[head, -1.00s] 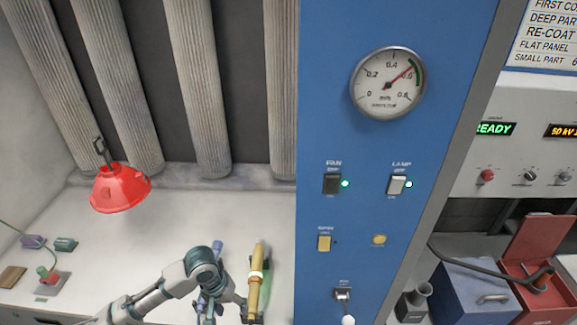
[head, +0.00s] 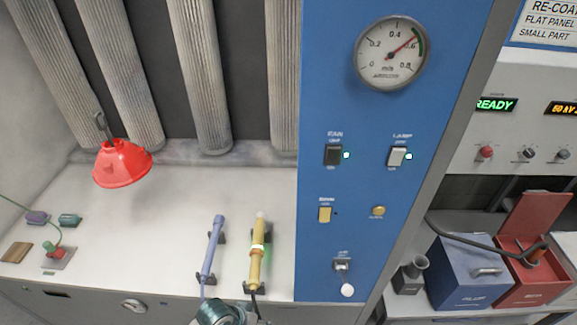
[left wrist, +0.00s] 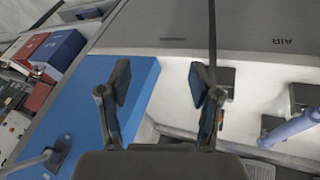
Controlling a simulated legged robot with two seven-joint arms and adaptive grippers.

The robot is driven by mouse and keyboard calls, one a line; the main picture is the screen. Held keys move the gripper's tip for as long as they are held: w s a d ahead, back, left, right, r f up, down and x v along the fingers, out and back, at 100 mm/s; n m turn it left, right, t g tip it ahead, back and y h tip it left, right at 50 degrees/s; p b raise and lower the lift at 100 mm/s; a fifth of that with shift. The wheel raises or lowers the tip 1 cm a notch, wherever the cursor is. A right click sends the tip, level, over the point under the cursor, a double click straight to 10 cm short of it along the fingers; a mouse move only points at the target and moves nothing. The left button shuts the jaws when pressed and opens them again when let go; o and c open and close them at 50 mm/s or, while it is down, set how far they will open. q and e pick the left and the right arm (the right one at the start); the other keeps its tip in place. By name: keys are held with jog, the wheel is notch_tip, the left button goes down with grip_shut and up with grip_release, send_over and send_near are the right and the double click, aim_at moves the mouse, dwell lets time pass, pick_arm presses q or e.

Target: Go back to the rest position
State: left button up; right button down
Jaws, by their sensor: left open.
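My left arm (head: 222,314) shows only as a small part at the bottom edge of the head view, below the bench front; its fingertips are not visible there. In the left wrist view my left gripper (left wrist: 160,85) is open, with nothing between its two fingers. Behind the fingers lie the blue panel (left wrist: 137,75) and the bench front marked AIR (left wrist: 250,35). My right gripper is not in either view.
A purple tool (head: 213,250) and a yellow tool (head: 256,252) rest in holders near the bench's front edge. Blue (head: 465,275) and red (head: 525,275) boxes stand at right.

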pick_arm(q)
jog(key=s+a+f+n+y, duration=0.2)
jog(key=s+a+f+y, duration=0.35)
jog(key=s+a, duration=0.7)
jog(key=s+f, duration=0.3)
jog(key=f, duration=2.7)
jog(key=s+a+f+g, duration=0.1)
jog(key=s+a+f, duration=0.2)
jog(key=s+f, duration=1.1)
jog(key=s, duration=0.2)
jog(key=shift+s+m+g+h, duration=0.35)
jog(key=shift+s+m+g, duration=0.05)
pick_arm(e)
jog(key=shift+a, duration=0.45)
pick_arm(q)
jog(key=shift+a, duration=0.1)
